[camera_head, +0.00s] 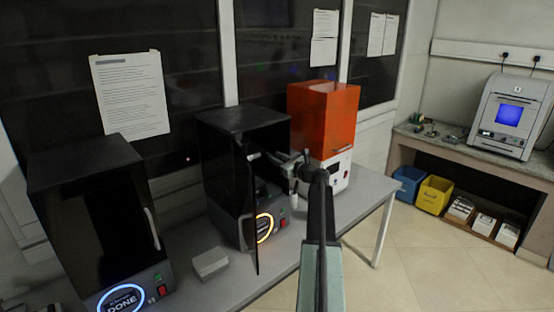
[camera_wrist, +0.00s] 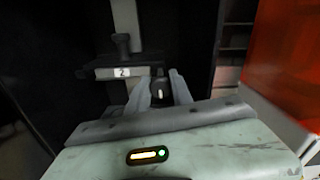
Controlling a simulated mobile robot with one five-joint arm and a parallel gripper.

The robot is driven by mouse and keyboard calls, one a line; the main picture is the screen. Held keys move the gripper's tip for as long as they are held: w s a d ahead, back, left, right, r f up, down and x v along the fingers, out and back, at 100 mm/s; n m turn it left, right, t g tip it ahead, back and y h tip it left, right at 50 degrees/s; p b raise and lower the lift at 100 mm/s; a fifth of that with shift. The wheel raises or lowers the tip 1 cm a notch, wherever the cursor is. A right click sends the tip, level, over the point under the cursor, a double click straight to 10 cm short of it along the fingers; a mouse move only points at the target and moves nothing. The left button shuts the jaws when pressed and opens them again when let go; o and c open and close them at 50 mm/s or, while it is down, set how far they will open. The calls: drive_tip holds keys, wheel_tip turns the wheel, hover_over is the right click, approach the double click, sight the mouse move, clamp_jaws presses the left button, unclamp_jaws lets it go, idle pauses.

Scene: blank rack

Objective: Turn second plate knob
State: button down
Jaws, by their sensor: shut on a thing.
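A dark knob (camera_wrist: 159,91) with a pale mark sits between the fingertips of my gripper (camera_wrist: 160,82) in the wrist view. The gripper is shut on it, and the fingers hide its sides. Left of the knob is a dark plate block (camera_wrist: 104,73) with a white label reading 2 (camera_wrist: 121,72). In the head view my gripper (camera_head: 284,163) reaches into the middle black machine (camera_head: 243,122), whose door (camera_head: 247,215) stands open. The knob and plate cannot be made out there.
An orange-topped machine (camera_head: 324,120) stands close to the right of my gripper. A second black machine (camera_head: 90,215) with a closed door and a ring reading DONE stands at left. A small grey box (camera_head: 210,262) lies on the grey table (camera_head: 353,203).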

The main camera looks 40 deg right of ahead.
idle(0.3)
drive_tip(key=c, duration=1.1)
unclamp_jaws()
drive_tip(key=shift+c, duration=0.2)
drive_tip(key=shift+s, duration=0.1)
drive_tip(key=s, duration=0.7)
drive_tip(key=shift+s+a, duration=0.2)
drive_tip(key=shift+s, duration=0.15)
